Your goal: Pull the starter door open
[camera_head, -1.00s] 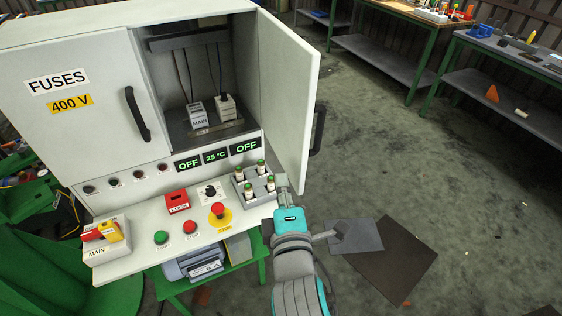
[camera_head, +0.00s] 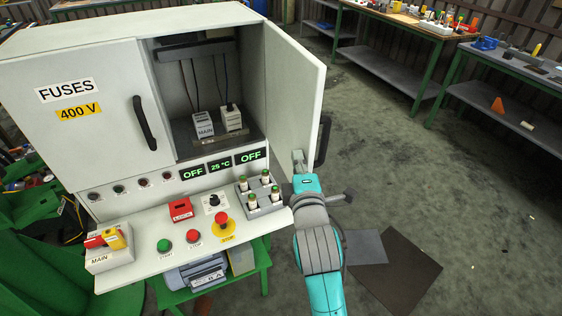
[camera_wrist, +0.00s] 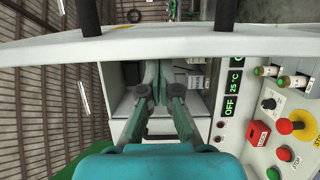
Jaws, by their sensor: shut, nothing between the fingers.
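The starter door, the cabinet's right-hand white door (camera_head: 294,95), stands swung open and shows its inner face. Its dark handle (camera_head: 323,140) sits on the outer face, partly hidden behind the door edge. My gripper (camera_head: 298,158) is at the lower part of the door, on its inner side; the head view cannot show whether they touch. In the wrist view my gripper's fingers (camera_wrist: 157,85) are shut and empty, pointing at the open compartment. The door's edge (camera_wrist: 170,47) crosses the top of that view, with the two dark handle ends (camera_wrist: 88,15) beyond it.
The panel below holds the green-topped fuses in a grey holder (camera_head: 262,195), a red emergency button (camera_head: 222,217) and a MAIN switch (camera_head: 108,245). The FUSES door (camera_head: 85,120) is closed. Open floor (camera_head: 400,165) lies right of the cabinet; workbenches stand behind.

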